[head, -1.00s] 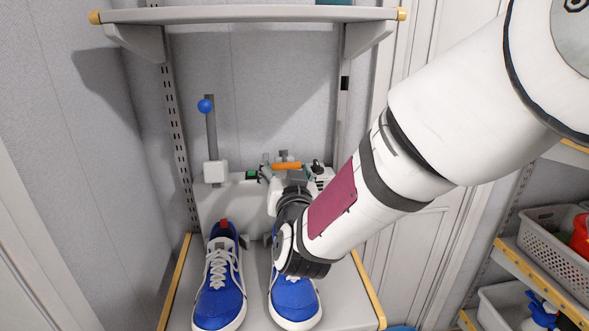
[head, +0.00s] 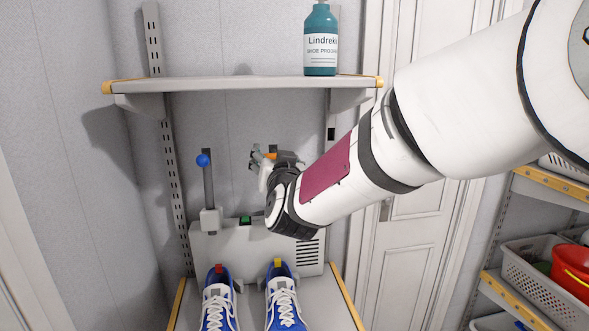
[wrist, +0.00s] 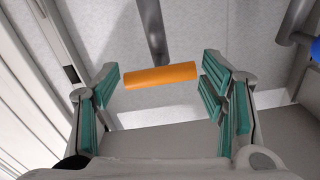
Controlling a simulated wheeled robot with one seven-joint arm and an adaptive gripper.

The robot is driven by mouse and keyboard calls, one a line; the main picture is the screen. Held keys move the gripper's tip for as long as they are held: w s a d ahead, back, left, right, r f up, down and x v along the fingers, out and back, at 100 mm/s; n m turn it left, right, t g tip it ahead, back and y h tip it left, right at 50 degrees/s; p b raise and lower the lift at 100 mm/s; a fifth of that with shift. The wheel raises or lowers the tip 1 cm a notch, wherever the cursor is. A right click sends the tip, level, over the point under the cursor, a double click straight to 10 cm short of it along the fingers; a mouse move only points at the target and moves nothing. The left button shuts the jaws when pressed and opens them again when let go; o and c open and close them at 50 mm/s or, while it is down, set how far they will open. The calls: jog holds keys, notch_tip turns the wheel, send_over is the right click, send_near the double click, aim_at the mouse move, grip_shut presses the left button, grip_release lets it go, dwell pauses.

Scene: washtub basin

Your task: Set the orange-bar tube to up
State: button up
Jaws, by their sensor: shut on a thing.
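The orange bar (wrist: 160,76) lies crosswise between the teal pads of my gripper (wrist: 160,88) in the wrist view, with a grey tube (wrist: 152,30) joined to its middle. In the head view, the orange bar (head: 270,156) shows at about the height of the blue ball. My gripper (head: 277,165) is shut on the bar. My wrist hides most of this tube and its lower end. The other tube (head: 208,187), with a blue ball (head: 203,160) on top, stands upright on the left of the grey unit (head: 275,248).
A shelf (head: 240,84) with a teal bottle (head: 320,40) is above my gripper. Two blue shoes (head: 219,305) stand in front of the unit. A rack with baskets (head: 530,262) is at the right. Open wall lies between the tubes.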

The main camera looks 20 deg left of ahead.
jog(key=o, duration=1.6)
jog(key=v, duration=1.2)
jog(key=shift+f, duration=0.1)
